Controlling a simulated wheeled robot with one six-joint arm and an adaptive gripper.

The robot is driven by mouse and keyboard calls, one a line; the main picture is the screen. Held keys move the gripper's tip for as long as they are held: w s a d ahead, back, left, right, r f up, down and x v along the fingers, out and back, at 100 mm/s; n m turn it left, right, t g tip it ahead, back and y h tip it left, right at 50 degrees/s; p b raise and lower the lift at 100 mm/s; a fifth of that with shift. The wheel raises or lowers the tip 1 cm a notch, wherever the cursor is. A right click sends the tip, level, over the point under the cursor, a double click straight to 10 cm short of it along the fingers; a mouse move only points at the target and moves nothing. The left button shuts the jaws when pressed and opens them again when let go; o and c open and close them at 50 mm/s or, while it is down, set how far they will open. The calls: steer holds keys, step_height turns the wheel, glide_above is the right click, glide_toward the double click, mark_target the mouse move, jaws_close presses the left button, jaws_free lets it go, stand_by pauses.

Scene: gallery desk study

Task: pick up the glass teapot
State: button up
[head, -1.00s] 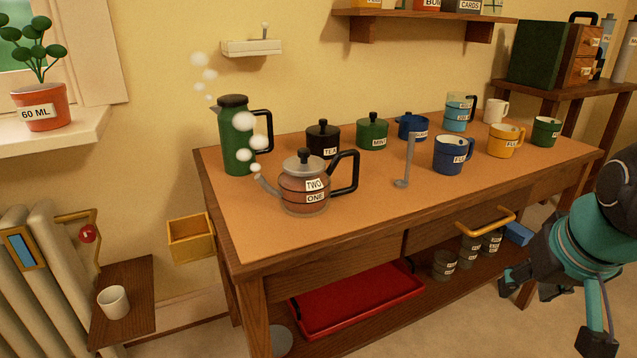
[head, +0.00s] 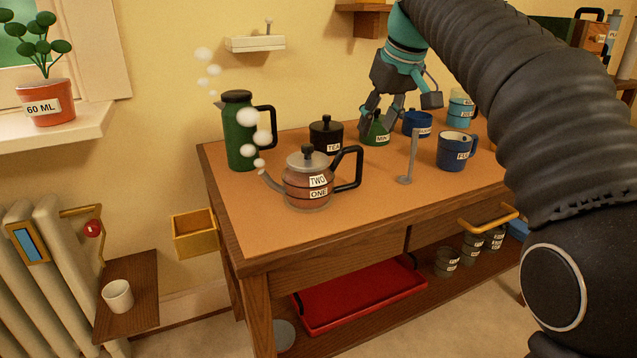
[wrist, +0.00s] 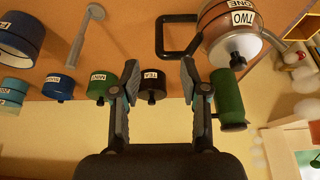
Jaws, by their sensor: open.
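The glass teapot (head: 308,190) stands upright on the desk, left of centre in the head view. It has a grey lid, a black handle on its right, a spout on its left and labels reading TWO and ONE. In the wrist view the teapot (wrist: 232,32) appears upside down at the top right, beyond the fingers. My gripper (head: 398,106) is open and empty, above the back of the desk near the green MINT jar, to the right of and behind the teapot. In the wrist view its fingers (wrist: 160,78) are spread, with the black TEA jar showing between them.
A green flask (head: 238,135) stands behind the teapot to the left. The TEA jar (head: 326,136) and MINT jar (head: 376,131) are behind it. A metal post (head: 411,160) and a blue mug (head: 453,152) stand to the right. The desk front (head: 260,235) is clear.

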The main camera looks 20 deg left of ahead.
mark_target(361, 166)
steer(key=b+x, duration=0.2)
steer(key=x, duration=1.1)
steer(key=shift+w+f+b, duration=0.1)
steer(key=shift+f+b, duration=0.05)
steer(key=shift+b, duration=0.15)
jaws_close()
